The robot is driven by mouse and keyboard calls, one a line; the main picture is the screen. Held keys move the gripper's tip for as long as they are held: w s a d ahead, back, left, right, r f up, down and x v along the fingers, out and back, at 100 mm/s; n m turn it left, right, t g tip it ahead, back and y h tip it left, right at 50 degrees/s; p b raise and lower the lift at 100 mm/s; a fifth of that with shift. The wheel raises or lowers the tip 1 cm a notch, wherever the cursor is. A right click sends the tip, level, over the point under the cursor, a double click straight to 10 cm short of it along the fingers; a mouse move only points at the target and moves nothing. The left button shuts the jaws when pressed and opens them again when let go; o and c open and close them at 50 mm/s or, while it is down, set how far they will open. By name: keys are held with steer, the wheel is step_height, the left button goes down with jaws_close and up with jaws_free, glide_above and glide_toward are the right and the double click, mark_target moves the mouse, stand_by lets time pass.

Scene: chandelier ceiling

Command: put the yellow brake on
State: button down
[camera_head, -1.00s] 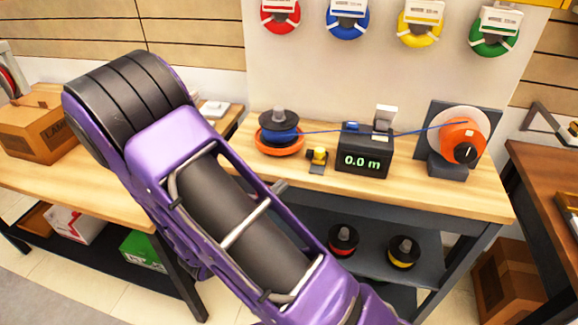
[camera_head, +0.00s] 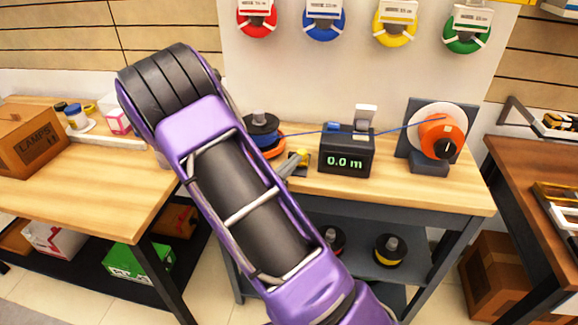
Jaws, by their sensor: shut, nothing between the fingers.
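The yellow brake (camera_head: 303,157) is a small yellow lever on a dark base. It sits on the wooden bench between the blue cable reel (camera_head: 262,128) and the black length meter (camera_head: 346,153), which reads 0.0 m. My gripper (camera_head: 293,166) shows only as a narrow grey tip past the edge of my purple arm. The tip is at the left side of the brake and overlaps it in the picture; I cannot tell whether they touch. The fingers look closed, with nothing held. The rest of the gripper is hidden behind my arm.
A blue cable runs from the reel through the meter to the orange winder (camera_head: 438,136) at right. Spare reels (camera_head: 390,250) sit on the shelf below. A side bench with a LAMPS box (camera_head: 30,140) stands left.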

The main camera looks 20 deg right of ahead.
steer(key=shift+w, duration=0.1)
steer(key=shift+w+d, duration=0.9)
steer(key=shift+w, duration=0.3)
steer(key=shift+r, duration=0.15)
steer(key=shift+a, duration=0.1)
